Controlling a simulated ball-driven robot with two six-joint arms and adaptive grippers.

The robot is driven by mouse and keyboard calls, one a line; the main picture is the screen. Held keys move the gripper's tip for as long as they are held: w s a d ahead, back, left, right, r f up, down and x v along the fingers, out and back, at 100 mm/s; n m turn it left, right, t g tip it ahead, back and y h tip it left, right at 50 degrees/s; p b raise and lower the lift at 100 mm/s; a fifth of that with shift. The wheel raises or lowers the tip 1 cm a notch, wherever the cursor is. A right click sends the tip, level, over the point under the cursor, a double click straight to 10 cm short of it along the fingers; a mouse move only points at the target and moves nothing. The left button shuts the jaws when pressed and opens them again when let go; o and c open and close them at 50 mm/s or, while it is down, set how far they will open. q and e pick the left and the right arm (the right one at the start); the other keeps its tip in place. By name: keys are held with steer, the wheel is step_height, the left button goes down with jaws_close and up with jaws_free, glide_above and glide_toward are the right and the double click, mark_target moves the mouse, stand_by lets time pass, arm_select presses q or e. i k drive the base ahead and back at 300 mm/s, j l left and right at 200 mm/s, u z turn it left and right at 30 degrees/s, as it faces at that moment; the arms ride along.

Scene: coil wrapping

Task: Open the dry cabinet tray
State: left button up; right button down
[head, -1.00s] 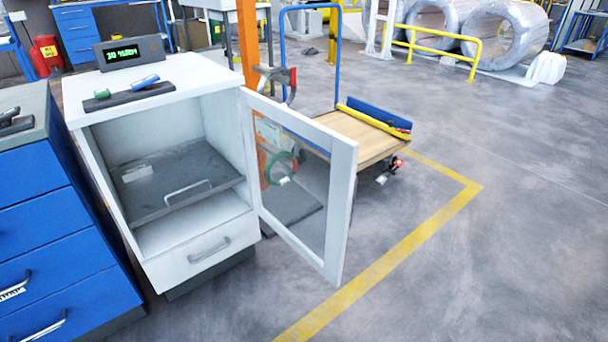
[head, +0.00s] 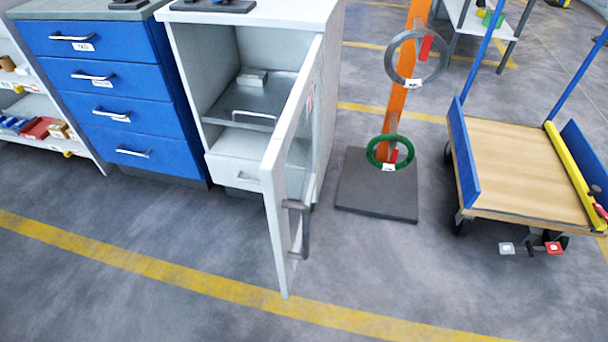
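The white dry cabinet (head: 333,60) stands at the upper middle of the head view. Its glazed door (head: 277,190) is swung open toward me, with a grey bar handle (head: 299,228) on its outer face. Inside, the dark grey tray (head: 235,100) sits on a level above the white lower drawer (head: 232,170). The tray has a light wire handle (head: 253,118) at its front, and a small pale box (head: 251,77) lies on it. The door hides the right part of the tray. Neither of my grippers is in view.
A blue drawer unit (head: 125,110) stands left of the cabinet. An orange post on a dark base (head: 375,205) with a grey ring (head: 417,55) and a green ring (head: 390,152) stands to the right. A flatbed cart (head: 525,165) stands farther right. The floor in front is clear.

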mark_target(256, 108)
steer(key=i+j+z, duration=0.1)
steer(key=j, duration=0.3)
steer(key=i+j, duration=0.2)
steer(key=j, duration=0.15)
steer(key=i+j+z, duration=0.15)
steer(key=j, duration=0.25)
steer(key=i+j, duration=0.15)
steer(key=j, duration=0.25)
steer(key=i+j+z, duration=0.15)
steer(key=j, duration=0.7)
steer(key=i+j+z, duration=0.15)
steer(key=j, duration=0.25)
